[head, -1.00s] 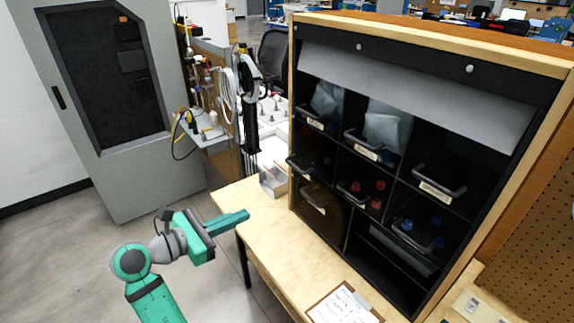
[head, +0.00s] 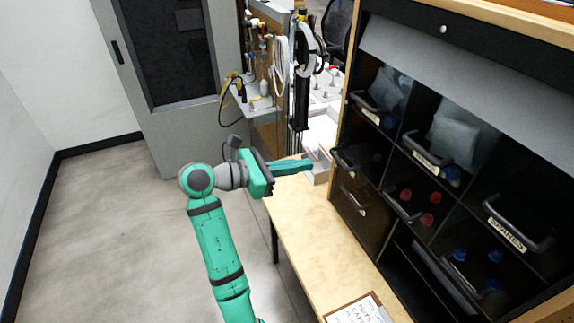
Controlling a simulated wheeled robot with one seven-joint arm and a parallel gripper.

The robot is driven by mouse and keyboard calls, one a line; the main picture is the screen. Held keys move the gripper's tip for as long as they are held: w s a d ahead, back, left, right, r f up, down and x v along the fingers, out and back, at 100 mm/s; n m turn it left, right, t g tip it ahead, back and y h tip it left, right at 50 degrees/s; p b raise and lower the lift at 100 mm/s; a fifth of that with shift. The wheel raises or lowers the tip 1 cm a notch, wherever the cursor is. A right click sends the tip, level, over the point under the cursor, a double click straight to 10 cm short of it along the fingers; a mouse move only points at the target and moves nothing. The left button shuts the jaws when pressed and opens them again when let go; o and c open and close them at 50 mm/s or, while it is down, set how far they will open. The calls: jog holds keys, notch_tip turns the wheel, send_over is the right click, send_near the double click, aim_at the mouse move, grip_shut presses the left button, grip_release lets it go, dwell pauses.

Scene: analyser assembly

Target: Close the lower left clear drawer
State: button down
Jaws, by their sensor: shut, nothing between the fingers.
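The black cabinet (head: 383,228) stands on the wooden table at the right, with rows of clear drawers. The lower left clear drawer (head: 350,220) is in its bottom row, just above the table top. Its tinted front and handle (head: 352,201) face left toward my arm. How far it stands out from the cabinet is hard to tell. My gripper (head: 308,166) is shut and empty, its fingers pointing right. In the picture it is left of the drawer and apart from it, near the far end of the table.
The table (head: 305,235) has a clear strip before the cabinet, with a clipboard (head: 355,310) at its near end. A small pale box (head: 318,172) lies behind my fingertips. Another drawer handle (head: 343,160) is just above. Open floor (head: 120,230) lies left.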

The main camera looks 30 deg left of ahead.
jog(key=x, duration=0.8)
jog(key=shift+w+a, duration=0.1)
